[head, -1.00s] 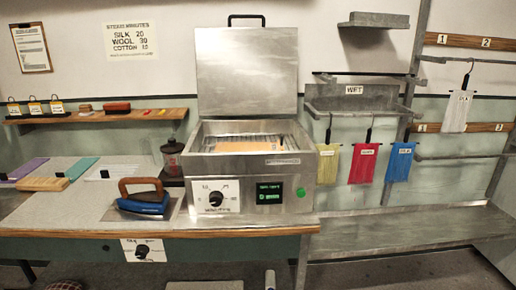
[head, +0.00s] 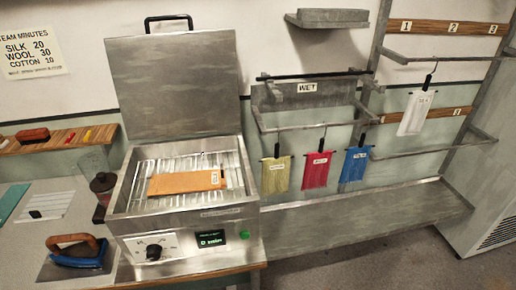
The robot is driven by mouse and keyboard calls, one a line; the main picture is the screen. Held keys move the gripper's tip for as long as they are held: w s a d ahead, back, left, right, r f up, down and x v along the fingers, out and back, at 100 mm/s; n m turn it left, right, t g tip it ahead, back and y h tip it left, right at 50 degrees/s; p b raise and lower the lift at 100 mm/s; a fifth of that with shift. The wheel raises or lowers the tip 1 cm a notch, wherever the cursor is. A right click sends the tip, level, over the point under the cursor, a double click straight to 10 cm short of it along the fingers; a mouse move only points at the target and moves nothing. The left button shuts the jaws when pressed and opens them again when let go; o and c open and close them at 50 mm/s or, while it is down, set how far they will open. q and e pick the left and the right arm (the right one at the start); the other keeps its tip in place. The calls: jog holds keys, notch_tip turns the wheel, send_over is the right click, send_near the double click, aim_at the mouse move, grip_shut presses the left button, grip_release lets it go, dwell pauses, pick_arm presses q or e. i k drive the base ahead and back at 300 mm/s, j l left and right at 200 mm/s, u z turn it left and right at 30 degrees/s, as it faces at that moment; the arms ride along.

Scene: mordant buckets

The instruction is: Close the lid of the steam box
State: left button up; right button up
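The steam box (head: 190,240) is a metal box on the table in the head view, with a dial, a green-lit display and a green button on its front. Its lid (head: 175,85) stands open and upright at the back, with a dark handle (head: 168,19) on the top edge. Inside, an orange-brown slab (head: 187,182) with a small label lies on a wire rack (head: 150,165). Neither of my grippers shows in this view.
Yellow, red and blue cloths hang from the WET rack (head: 307,88) at right. A low grey shelf (head: 360,215) runs below them.

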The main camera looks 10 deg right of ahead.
aim_at(173, 83)
jog(key=i+l+u, duration=0.45)
jog(key=i+l, duration=0.3)
jog(key=i, duration=0.1)
